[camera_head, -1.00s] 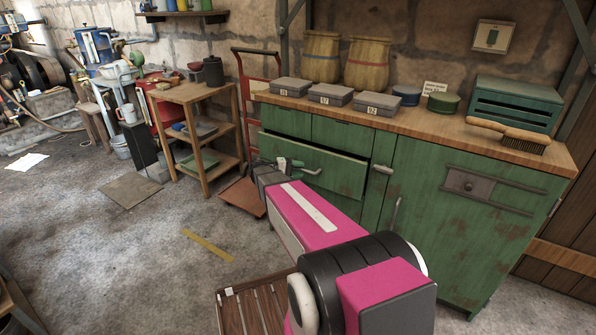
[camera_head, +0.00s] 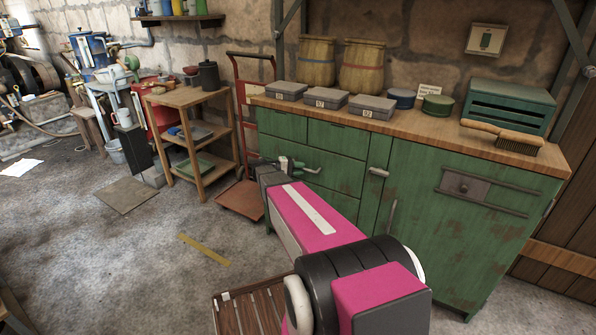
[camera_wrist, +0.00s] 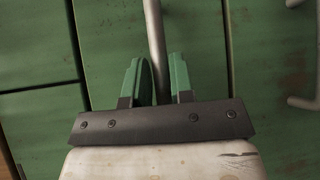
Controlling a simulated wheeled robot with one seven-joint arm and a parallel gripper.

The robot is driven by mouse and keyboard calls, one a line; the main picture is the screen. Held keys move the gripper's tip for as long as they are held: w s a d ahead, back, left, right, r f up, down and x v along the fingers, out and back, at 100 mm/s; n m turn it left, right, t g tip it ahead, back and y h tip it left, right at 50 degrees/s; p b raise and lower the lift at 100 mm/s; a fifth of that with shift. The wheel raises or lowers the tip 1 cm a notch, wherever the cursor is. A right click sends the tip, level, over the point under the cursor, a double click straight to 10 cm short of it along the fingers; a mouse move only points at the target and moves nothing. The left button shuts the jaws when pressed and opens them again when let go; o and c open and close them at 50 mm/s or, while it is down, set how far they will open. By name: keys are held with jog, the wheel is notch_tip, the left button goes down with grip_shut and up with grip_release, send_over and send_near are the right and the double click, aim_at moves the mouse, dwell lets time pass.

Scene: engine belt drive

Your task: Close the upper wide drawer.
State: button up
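The upper wide drawer (camera_head: 342,174) is a green front in the left part of the green cabinet, below two small drawers. Its front looks flush with the cabinet, with no dark gap above it. Its grey bar handle (camera_head: 312,170) sticks out in front. My gripper (camera_head: 290,164) is at the handle's left part, partly hidden behind my arm in the head view. In the wrist view my gripper's green fingers (camera_wrist: 155,65) stand apart, on either side of the handle bar (camera_wrist: 155,30), with room beside it.
The cabinet top (camera_head: 430,130) carries grey boxes, round tins, sacks, a brush (camera_head: 502,134) and a green chest (camera_head: 508,103). A red hand truck (camera_head: 240,110) and a wooden shelf (camera_head: 190,97) stand to the left. The floor at left is mostly open.

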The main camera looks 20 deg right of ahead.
jog(key=shift+o, duration=1.1)
jog(key=shift+d, duration=0.1)
jog(key=w+a+r, duration=0.1)
jog(key=a, duration=0.9)
jog(key=shift+w+a+r, duration=0.25)
jog(key=shift+w+a, duration=0.05)
jog(key=s+a+f+y, duration=0.1)
jog(key=s+f+y, duration=0.25)
jog(key=s, duration=0.35)
jog(key=s+a+f+y, duration=0.25)
jog(key=s+y, duration=0.25)
jog(key=s, duration=0.3)
jog(key=s+a+t+y, duration=0.2)
jog(key=s+a+y, duration=0.5)
jog(key=s, duration=0.1)
jog(key=shift+s+f+y, duration=0.15)
jog(key=shift+s+y, duration=0.1)
jog(key=shift+y, duration=0.1)
